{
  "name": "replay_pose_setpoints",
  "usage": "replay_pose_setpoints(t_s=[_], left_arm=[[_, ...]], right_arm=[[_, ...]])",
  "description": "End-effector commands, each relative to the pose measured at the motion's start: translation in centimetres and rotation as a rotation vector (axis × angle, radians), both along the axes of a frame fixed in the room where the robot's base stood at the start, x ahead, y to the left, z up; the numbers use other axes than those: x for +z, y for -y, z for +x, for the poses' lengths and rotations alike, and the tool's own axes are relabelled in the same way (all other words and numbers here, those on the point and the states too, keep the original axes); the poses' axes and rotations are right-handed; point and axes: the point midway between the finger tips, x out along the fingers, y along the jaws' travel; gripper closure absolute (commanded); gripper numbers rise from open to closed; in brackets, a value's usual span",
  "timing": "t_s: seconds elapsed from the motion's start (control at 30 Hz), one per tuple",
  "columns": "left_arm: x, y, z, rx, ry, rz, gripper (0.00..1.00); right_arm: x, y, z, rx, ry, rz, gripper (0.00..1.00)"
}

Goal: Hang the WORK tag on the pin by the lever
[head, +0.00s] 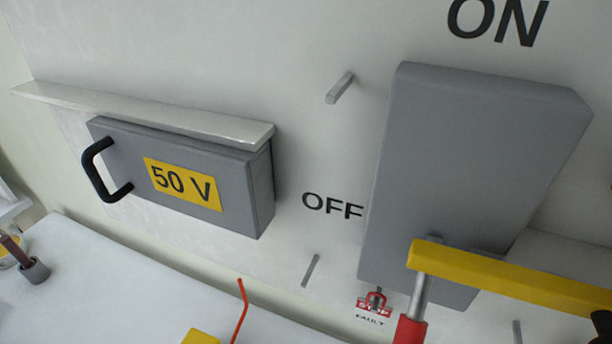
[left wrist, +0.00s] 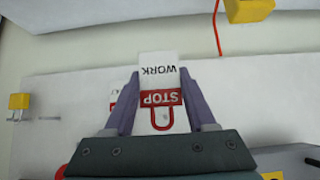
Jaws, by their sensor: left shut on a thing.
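In the left wrist view my left gripper (left wrist: 160,76) is shut on the WORK tag (left wrist: 159,66), a white card with a red STOP band and a red loop. The loop end points toward the gripper body. Neither the gripper nor this tag shows in the head view. Thin grey pins stick out of the white panel in the head view: one upper pin (head: 340,87), one below OFF (head: 311,270) and one at the lower right (head: 517,330). A FAULT tag (head: 374,308) hangs below the grey housing. A yellow bar (head: 510,280) with a red-ended rod crosses the lower right.
A grey 50 V box (head: 180,185) with a black handle sits under a white ledge (head: 150,115). The big grey housing (head: 480,160) stands out beside the ON and OFF labels. A red wire (head: 240,310) rises from the white bench (head: 120,290).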

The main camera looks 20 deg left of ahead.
Motion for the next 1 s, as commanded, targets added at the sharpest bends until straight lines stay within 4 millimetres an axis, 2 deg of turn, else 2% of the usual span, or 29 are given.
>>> replay_pose_setpoints(t_s=[1.0], left_arm=[[0.1, 0.2, 5.7, -0.001, 0.001, 0.001, 0.95]], right_arm=[[-0.9, 0.0, 0.0, 0.0, 0.0, 0.0, 0.13]])
